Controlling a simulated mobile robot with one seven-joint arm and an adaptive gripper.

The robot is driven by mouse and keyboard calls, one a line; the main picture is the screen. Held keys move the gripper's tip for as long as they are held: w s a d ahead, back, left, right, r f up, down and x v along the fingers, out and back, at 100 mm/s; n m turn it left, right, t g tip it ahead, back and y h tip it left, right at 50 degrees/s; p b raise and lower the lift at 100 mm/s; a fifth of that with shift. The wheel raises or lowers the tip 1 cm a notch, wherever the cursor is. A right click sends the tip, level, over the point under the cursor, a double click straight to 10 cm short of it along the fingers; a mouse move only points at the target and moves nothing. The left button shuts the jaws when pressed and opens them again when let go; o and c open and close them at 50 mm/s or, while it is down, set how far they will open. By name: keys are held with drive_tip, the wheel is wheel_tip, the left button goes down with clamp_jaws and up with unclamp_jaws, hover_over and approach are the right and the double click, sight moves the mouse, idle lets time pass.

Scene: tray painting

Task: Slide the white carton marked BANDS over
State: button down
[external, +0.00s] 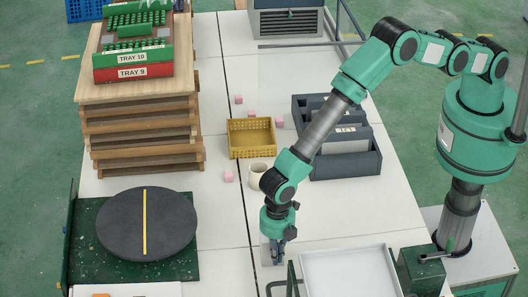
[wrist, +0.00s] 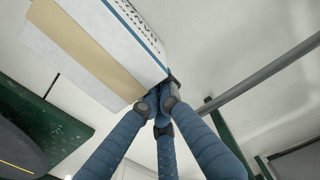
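The white carton (wrist: 110,30) fills the upper left of the wrist view, with a tan panel, a blue edge and dark lettering too slanted to read. In the external view a small pale part of it (external: 266,252) shows beside my gripper (external: 279,244), which hides much of the rest. My gripper's blue fingers (wrist: 162,98) come together at the tips, right by the carton's near lower edge. They look closed together and do not straddle the carton. Whether they touch it is hard to tell.
A white tray (external: 350,252) lies right of my gripper, with a dark green frame (external: 292,280) between. A cream mug (external: 257,173), yellow basket (external: 252,153) and grey divided bin (external: 365,165) stand behind. A dark turntable (external: 120,225) is left. White tabletop (external: 215,225) lies clear between.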

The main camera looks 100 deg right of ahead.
drive_tip(key=d+b, duration=0.1)
drive_tip(key=d, duration=1.7)
drive_tip(key=shift+d+b, duration=0.4)
drive_tip(key=shift+a, duration=0.1)
drive_tip(key=shift+a, duration=0.8)
drive_tip(key=shift+a+b, duration=0.5)
drive_tip(key=shift+a, duration=0.65)
wheel_tip(320, 180, up, 10)
drive_tip(key=shift+p, duration=0.4)
